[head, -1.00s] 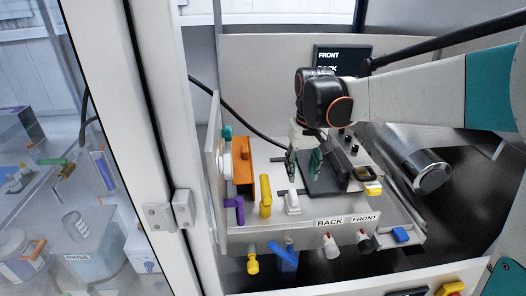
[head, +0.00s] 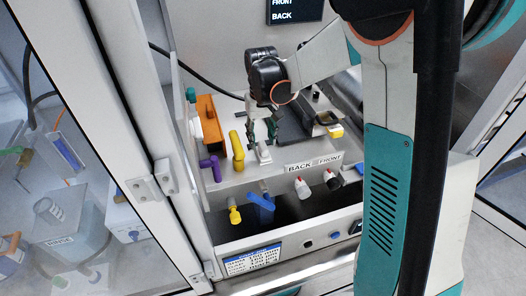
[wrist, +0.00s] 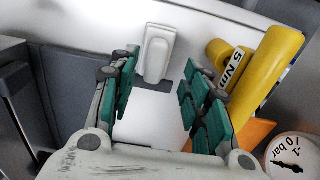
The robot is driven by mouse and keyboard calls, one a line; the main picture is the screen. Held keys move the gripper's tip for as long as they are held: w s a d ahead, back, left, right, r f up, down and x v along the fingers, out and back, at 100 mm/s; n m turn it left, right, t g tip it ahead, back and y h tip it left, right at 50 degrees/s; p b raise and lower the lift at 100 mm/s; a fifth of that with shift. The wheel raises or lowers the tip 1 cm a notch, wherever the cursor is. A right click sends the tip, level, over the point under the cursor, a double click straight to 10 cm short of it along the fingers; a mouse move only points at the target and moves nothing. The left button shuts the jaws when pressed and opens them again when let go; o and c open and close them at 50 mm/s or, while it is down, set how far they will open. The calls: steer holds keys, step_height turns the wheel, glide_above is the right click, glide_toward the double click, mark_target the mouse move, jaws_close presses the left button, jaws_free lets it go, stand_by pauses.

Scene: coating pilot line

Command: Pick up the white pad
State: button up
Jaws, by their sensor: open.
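My gripper (wrist: 156,98) is open and empty, pointing down over the bench, with its green-padded fingers apart. A flat, bright white patch (wrist: 152,112) lies between the fingers in the wrist view. It looks like the white pad, but its edges are partly hidden by the fingers and I cannot tell it surely from the bench top. A small dark grey patch borders it. A white rounded lever-like piece (wrist: 158,52) stands just beyond the fingertips. In the head view my gripper (head: 262,132) is above this white piece (head: 264,155), and the flat patch is hidden.
A yellow tool marked 5 Nm (wrist: 262,68) stands close right of the fingers, near an orange block (head: 210,122) and a gauge (wrist: 290,155). A purple piece (head: 211,165) is left. A dark grey block (head: 293,125) is beside my gripper. BACK and FRONT labels mark the bench edge.

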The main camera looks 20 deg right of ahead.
mark_target(263, 145)
steer(key=f, duration=0.2)
steer(key=f+p, duration=0.1)
steer(key=f, duration=0.1)
steer(key=shift+w+d+f, duration=0.1)
steer(key=shift+w+d, duration=0.1)
steer(key=shift+d, duration=0.1)
steer(key=shift+f, duration=0.35)
steer(key=shift+s, duration=0.1)
jaws_close()
